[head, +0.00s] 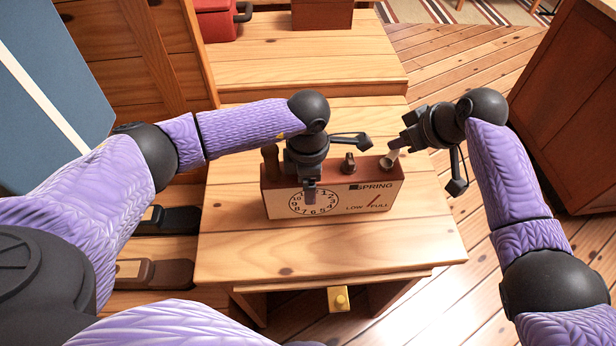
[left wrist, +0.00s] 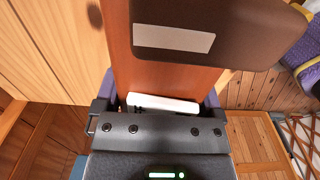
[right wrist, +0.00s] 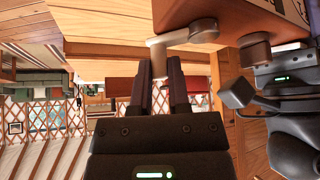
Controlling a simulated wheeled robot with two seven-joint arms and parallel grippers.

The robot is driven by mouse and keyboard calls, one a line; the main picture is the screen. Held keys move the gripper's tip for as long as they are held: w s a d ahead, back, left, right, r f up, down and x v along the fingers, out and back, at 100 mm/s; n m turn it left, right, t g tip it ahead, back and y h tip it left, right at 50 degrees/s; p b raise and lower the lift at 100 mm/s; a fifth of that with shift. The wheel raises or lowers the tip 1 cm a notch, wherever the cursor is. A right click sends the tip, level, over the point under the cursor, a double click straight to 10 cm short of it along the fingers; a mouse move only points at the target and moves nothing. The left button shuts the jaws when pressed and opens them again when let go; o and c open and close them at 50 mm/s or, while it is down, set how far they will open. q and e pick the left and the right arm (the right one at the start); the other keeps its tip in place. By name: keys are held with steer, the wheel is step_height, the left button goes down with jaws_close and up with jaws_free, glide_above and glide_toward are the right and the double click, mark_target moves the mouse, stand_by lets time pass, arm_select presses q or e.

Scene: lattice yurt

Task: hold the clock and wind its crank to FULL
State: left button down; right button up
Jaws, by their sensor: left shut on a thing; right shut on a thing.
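The clock (head: 277,203) is a reddish-brown box with a cream front, standing upright on the wooden table. Its front carries a round dial (head: 314,203) and a SPRING gauge marked LOW and FULL. The red gauge needle (head: 374,201) leans up to the right between the two words. My left gripper (head: 310,190) reaches down over the clock and is shut on its body, hiding part of the dial. The crank (head: 387,163) is on top at the right end. My right gripper (head: 396,148) is shut on its handle, also visible in the right wrist view (right wrist: 159,60).
The table (head: 240,248) has bare wood in front of the clock. A yellow block with a round knob (head: 340,299) shows below its front edge. A red box (head: 215,22) stands at the back left. A wooden cabinet (head: 570,110) stands at the right.

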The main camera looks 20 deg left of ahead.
steer(key=shift+a, duration=0.65)
steer(key=shift+o, duration=0.2)
steer(key=shift+s+a, duration=0.2)
steer(key=shift+a, duration=0.5)
steer(key=shift+o, duration=0.2)
steer(key=shift+s+a, duration=0.15)
steer(key=shift+a, duration=0.1)
steer(key=o, duration=1.2)
